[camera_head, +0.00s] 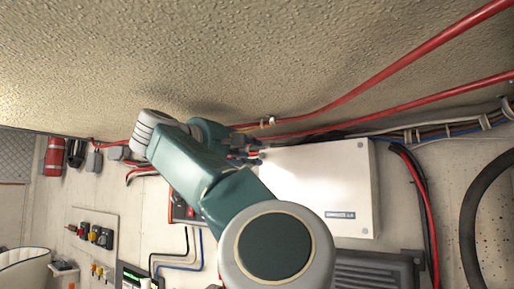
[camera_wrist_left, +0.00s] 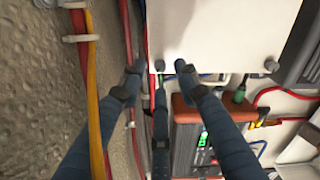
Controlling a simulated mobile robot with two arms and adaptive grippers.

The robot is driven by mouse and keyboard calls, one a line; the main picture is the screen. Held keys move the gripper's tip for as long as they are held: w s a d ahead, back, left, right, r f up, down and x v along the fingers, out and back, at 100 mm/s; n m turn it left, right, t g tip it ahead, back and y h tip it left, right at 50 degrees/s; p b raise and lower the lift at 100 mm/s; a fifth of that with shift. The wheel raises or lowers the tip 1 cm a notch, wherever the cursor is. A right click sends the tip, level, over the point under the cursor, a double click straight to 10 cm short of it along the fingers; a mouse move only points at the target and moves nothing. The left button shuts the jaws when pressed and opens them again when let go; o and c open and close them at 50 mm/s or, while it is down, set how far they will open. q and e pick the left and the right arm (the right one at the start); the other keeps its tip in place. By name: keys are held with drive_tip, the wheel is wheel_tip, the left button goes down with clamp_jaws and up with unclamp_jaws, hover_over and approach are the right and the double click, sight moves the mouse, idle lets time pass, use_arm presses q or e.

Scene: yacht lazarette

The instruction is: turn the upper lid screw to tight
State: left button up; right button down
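The white box (camera_head: 318,185) has its lid facing me in the head view, and its lid edge fills the top of the left wrist view (camera_wrist_left: 225,30). A small grey round screw (camera_wrist_left: 159,65) sits at the lid's corner near the red pipe; I take it as the upper lid screw. A second, larger grey screw (camera_wrist_left: 271,66) sits farther right along the same edge. My left gripper (camera_wrist_left: 159,73) is open, its dark fingers spread either side of the upper screw. Contact cannot be told. In the head view the gripper (camera_head: 250,150) is at the box's upper left corner, partly behind my arm.
Red pipes (camera_head: 400,65) and cables run close above the box. A red-and-grey device (camera_wrist_left: 190,135) with a green display is beside the box, near a finger. A dark finned unit (camera_head: 375,270) sits below it. A black hose (camera_head: 475,205) curves at the right.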

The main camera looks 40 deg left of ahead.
sight(261, 156)
use_arm(q)
drive_tip(key=w, duration=0.3)
drive_tip(key=shift+a+p, duration=0.15)
drive_tip(key=shift+p, duration=0.2)
drive_tip(key=shift+w, duration=0.15)
use_arm(e)
drive_tip(key=shift+w+r, duration=0.45)
drive_tip(key=shift+r, duration=0.3)
use_arm(q)
drive_tip(key=shift+c, duration=0.3)
clamp_jaws()
